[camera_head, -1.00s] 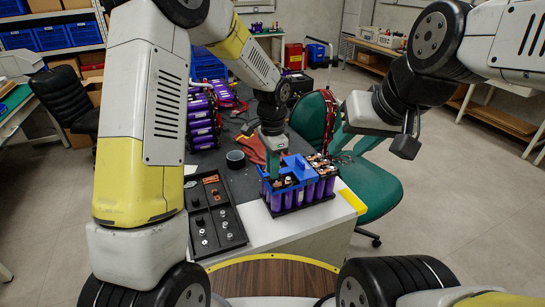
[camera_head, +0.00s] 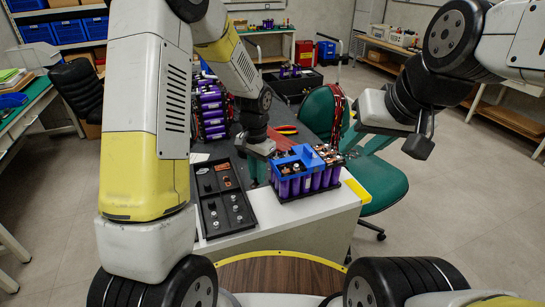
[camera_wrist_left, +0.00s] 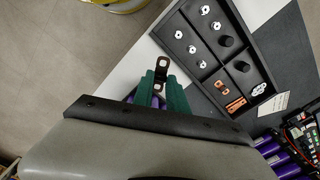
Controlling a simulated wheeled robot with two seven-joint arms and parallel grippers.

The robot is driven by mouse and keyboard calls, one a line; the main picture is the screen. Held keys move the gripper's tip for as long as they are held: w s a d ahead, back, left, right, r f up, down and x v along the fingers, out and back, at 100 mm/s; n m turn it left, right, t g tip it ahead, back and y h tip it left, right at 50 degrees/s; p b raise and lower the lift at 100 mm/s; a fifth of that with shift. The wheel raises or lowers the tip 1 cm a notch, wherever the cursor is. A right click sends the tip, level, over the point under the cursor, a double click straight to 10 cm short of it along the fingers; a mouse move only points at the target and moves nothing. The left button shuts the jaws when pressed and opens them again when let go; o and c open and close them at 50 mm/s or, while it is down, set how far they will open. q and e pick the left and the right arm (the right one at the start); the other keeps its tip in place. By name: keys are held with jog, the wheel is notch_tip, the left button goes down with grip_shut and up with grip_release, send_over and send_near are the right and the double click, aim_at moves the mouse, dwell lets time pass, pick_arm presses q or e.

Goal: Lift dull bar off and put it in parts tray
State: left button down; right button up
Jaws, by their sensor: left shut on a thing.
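My left gripper (camera_wrist_left: 160,88) is shut on the dull bar (camera_wrist_left: 162,68), a small dark strip with holes that sticks out past the green fingertips in the left wrist view. In the head view the left gripper (camera_head: 254,174) is between the battery pack (camera_head: 300,184) and the parts tray (camera_head: 226,206); the bar is too small to make out there. The tray also shows in the left wrist view (camera_wrist_left: 250,46), to the right of the fingers. My right gripper (camera_head: 418,146) is dark and off to the right; its jaw opening is not clear.
The tray holds silver nuts (camera_wrist_left: 202,65), black caps (camera_wrist_left: 242,66), copper pieces (camera_wrist_left: 236,104) and a white part (camera_wrist_left: 258,89). A blue frame (camera_head: 297,158) sits on the pack. More purple cells (camera_head: 212,112) stand behind the tray. A green chair (camera_head: 375,180) is at the right.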

pick_arm(q)
jog(key=s+a+f+n, duration=0.1)
jog(key=a+f+n, duration=0.2)
jog(key=a+n, duration=0.4)
jog(key=shift+a, duration=0.55)
jog(key=shift+f, duration=0.1)
